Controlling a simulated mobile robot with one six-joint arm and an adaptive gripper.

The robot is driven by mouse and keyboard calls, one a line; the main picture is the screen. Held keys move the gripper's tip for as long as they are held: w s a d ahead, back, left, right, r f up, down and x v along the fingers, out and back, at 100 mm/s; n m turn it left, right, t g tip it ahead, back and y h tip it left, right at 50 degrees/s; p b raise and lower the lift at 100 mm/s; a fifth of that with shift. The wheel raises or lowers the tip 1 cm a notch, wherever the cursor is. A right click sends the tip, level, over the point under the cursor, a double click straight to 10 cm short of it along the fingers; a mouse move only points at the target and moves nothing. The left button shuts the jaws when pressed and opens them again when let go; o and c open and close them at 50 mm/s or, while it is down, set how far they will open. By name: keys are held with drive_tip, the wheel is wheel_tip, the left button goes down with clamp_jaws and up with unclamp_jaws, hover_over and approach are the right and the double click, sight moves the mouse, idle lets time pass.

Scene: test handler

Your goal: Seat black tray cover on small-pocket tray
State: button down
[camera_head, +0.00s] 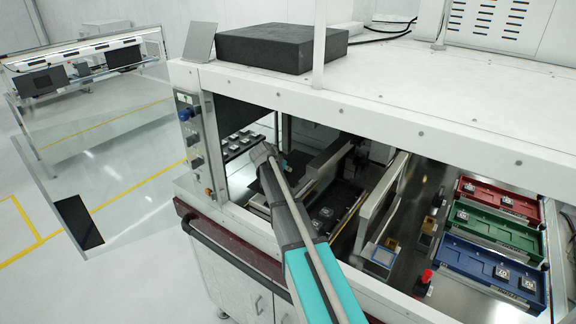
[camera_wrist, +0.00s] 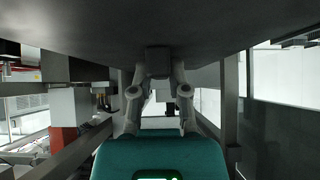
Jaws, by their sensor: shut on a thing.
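My gripper (camera_wrist: 158,66) is shut on the small block-like grip of a broad dark plate, which looks like the black tray cover (camera_wrist: 90,40). The plate fills the top of the wrist view, and its far edges are cut off. In the head view my gripper (camera_head: 263,153) is inside the machine's left bay, partly hidden by my arm. A dark tray with several small chips (camera_head: 238,143) lies just left of it. Another dark tray with chips (camera_head: 325,212) lies to the right. I cannot tell which is the small-pocket tray, or whether the cover touches one.
The white machine top (camera_head: 440,110) overhangs the bay, and a front rail (camera_head: 235,250) runs below the opening. Red (camera_head: 500,197), green (camera_head: 495,228) and blue (camera_head: 490,268) trays stand at right. An open glass door (camera_head: 110,170) is at left. A black block (camera_head: 282,48) sits on top.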

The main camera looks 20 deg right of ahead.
drive_tip(key=shift+s+d, duration=0.1)
drive_tip(key=shift+d, duration=0.1)
idle(0.3)
drive_tip(key=shift+f+b, duration=2.4)
drive_tip(key=shift+b, duration=0.05)
drive_tip(key=shift+f+b, duration=0.7)
idle(1.1)
drive_tip(key=c, duration=0.8)
unclamp_jaws()
drive_tip(key=shift+r, duration=0.1)
